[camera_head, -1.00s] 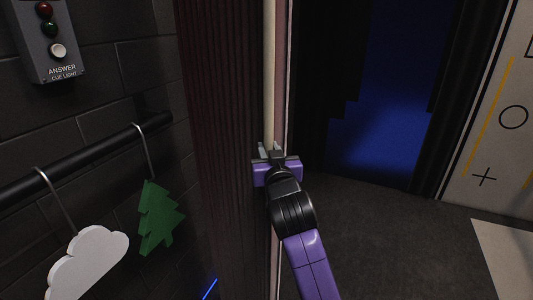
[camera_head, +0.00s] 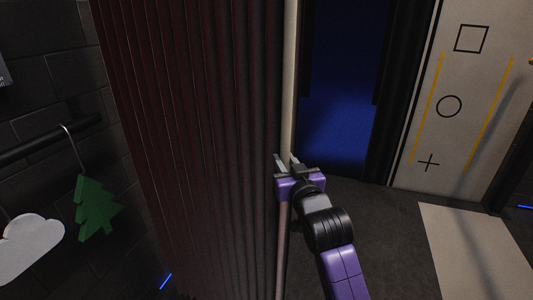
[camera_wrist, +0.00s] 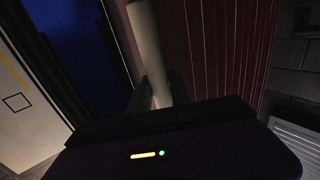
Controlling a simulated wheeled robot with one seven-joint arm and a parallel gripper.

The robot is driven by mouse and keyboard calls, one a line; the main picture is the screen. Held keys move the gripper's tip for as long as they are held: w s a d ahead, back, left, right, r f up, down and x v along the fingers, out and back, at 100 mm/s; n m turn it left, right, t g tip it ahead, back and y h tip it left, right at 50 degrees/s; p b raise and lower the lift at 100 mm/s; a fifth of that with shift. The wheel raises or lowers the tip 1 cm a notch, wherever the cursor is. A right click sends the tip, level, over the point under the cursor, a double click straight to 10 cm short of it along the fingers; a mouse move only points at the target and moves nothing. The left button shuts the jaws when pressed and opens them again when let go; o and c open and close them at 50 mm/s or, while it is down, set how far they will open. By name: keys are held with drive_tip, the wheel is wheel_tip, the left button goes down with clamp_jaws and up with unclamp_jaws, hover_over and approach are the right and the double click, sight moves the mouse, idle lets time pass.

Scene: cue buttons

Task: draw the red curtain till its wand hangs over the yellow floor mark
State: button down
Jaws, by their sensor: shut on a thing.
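The dark red curtain (camera_head: 190,130) hangs in vertical pleats left of centre in the head view. It also shows in the wrist view (camera_wrist: 230,45), right of the wand. The pale wand (camera_head: 289,90) hangs along the curtain's right edge. My gripper (camera_head: 287,164) is shut on the wand, and the wrist view shows the wand (camera_wrist: 146,45) between the dark fingers. No yellow floor mark shows on the visible floor. The wand's lower end is hidden or out of view.
A cloud cutout (camera_head: 32,246) and a green tree cutout (camera_head: 97,208) hang from a black rail at left. A pale panel (camera_head: 447,130) with symbols and yellow lines stands at right. A light patch (camera_head: 475,250) lies on the dark floor (camera_head: 395,235).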

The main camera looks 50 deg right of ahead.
drive_tip(key=shift+s+d+p, duration=0.15)
drive_tip(key=shift+s+d, duration=0.1)
drive_tip(key=shift+s, duration=0.5)
drive_tip(key=shift+s+d+p, duration=0.15)
drive_tip(key=shift+s+d, duration=0.15)
drive_tip(key=shift+s, duration=0.45)
drive_tip(key=shift+s+d+p, duration=0.15)
drive_tip(key=shift+s+d, duration=0.1)
drive_tip(key=shift+s, duration=0.5)
drive_tip(key=c, duration=1.2)
unclamp_jaws()
drive_tip(key=b+v, duration=0.2)
drive_tip(key=v, duration=0.6)
drive_tip(key=shift+w, duration=0.15)
